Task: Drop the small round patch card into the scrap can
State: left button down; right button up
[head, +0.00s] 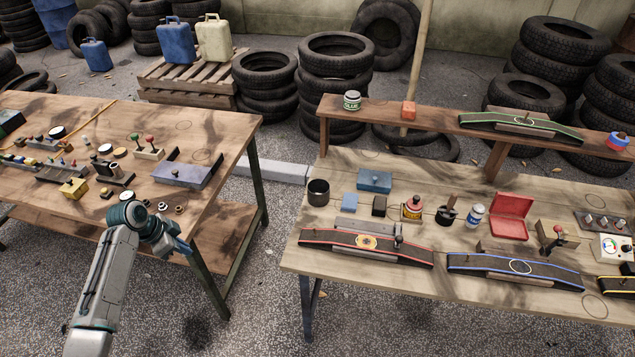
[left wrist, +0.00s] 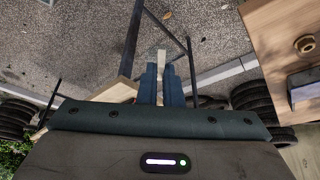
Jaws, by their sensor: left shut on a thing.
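My left gripper (head: 184,250) is off the front right edge of the left table, above the floor. In the left wrist view its blue fingers (left wrist: 161,85) are nearly together, shut on a small pale thing (left wrist: 161,56) at their tips. The fingers hide most of it, and I cannot tell its shape. A dark open can (head: 318,192), which looks like the scrap can, stands at the left end of the right table. A small round orange-yellow patch (head: 366,242) shows on the red-edged ramp; I cannot tell whether it is a loose card. My right gripper is out of view.
A gap of bare floor separates the left table (head: 225,130) from the right table (head: 480,290). A raised shelf (head: 440,117) runs along the back.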

aim_at(319, 192)
jog(key=i+l+z, duration=0.15)
jog(key=i+l, duration=0.3)
jog(key=l, duration=0.15)
jog(key=i+l+z, duration=0.1)
jog(key=i+l, duration=0.35)
jog(key=l, duration=0.1)
